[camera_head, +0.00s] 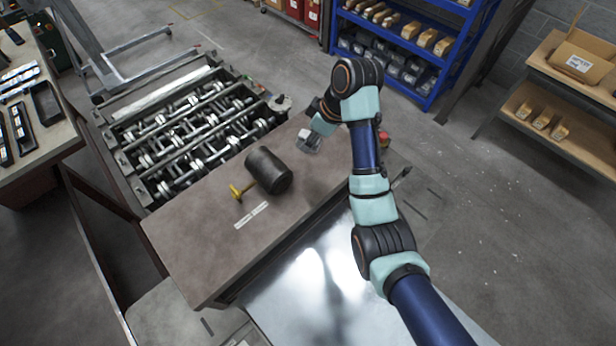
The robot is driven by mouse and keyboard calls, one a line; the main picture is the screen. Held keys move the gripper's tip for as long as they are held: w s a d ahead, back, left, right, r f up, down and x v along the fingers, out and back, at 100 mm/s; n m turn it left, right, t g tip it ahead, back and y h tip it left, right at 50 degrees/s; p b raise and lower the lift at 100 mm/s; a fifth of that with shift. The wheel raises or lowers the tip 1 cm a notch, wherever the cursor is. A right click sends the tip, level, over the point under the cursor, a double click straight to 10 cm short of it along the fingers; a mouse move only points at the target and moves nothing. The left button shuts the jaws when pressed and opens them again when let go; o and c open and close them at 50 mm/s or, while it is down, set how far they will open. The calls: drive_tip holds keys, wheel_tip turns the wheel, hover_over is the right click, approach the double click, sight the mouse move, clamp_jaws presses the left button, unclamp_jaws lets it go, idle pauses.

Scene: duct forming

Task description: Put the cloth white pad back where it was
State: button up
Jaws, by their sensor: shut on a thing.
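My gripper (309,141) is over the far right part of the brown bench, beyond the mallet. It is small in the picture and partly hidden by my wrist. It is shut on a small pale grey-white thing (307,146), which looks like the cloth white pad. I cannot tell its full outline or whether it touches the bench top. No other white pad shows clearly.
A black mallet (268,170) with a yellow handle end lies mid-bench (195,245), near a pale label strip (251,215). A roller machine (190,135) adjoins the bench at left. A shiny metal sheet (320,290) lies in front. The front left bench is clear.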

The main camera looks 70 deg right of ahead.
sight(307, 174)
wheel_tip(307, 174, down, 15)
drive_tip(key=shift+b, duration=0.7)
drive_tip(key=shift+f, duration=0.1)
drive_tip(key=o, duration=1.1)
drive_tip(key=p+v, duration=0.3)
drive_tip(key=v, duration=0.9)
drive_tip(key=shift+w, duration=0.1)
